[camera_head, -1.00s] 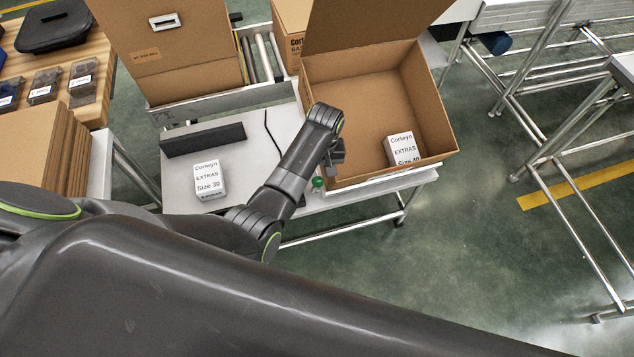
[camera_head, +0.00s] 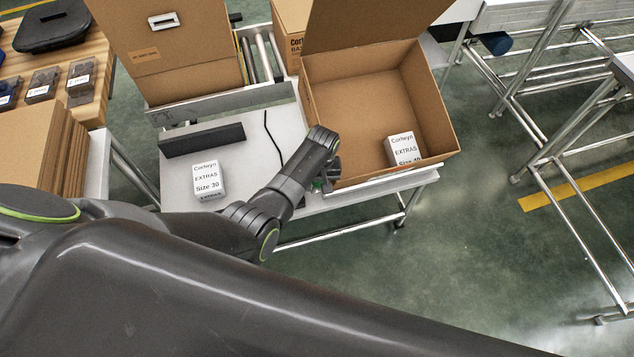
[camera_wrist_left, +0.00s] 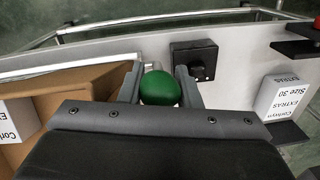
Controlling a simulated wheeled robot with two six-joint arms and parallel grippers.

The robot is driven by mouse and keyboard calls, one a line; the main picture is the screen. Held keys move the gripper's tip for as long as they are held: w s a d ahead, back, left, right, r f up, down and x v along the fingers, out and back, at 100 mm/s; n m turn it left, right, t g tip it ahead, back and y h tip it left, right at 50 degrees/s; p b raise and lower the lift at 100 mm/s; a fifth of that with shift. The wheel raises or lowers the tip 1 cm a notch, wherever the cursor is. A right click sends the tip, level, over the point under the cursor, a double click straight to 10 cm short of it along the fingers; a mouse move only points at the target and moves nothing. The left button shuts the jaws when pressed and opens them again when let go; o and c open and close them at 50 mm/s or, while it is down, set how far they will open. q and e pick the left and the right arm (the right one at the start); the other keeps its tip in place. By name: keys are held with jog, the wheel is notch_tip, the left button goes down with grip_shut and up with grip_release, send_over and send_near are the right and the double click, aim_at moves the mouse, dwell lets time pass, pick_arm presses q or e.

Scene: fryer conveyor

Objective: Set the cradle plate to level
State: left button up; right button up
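A green ball knob (camera_wrist_left: 160,88) lies between the two fingers of my left gripper (camera_wrist_left: 160,78) in the left wrist view. The fingers stand apart on either side of it; I cannot tell if they touch it. In the head view my left gripper (camera_head: 328,178) is low at the front left corner of the open carton (camera_head: 370,115), and the knob is mostly hidden. The carton rests on the cradle plate, whose pale front edge (camera_head: 395,180) shows below it. The plate looks tilted, but its exact angle is hard to tell. My right gripper is out of view.
A white Size 30 box (camera_head: 208,180) stands on the table (camera_head: 240,165); a Size 40 box (camera_head: 403,149) is inside the carton. A black block with a dial (camera_wrist_left: 195,60) sits beside the knob. A dark bar (camera_head: 202,139) lies behind the Size 30 box.

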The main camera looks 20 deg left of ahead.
pick_arm(q)
grip_shut()
jog(key=w+a+b, duration=0.2)
jog(key=w+a, duration=0.1)
jog(key=w, duration=0.2)
jog(key=shift+w+a+r, duration=0.2)
jog(key=shift+a+r, duration=0.1)
jog(key=shift+o, duration=1.9)
grip_release()
jog(key=shift+f, duration=0.1)
notch_tip(320, 180, up, 17)
jog(key=d+p, duration=0.1)
jog(key=p, duration=0.1)
jog(key=shift+w+r, duration=0.15)
jog(key=shift+r, duration=0.05)
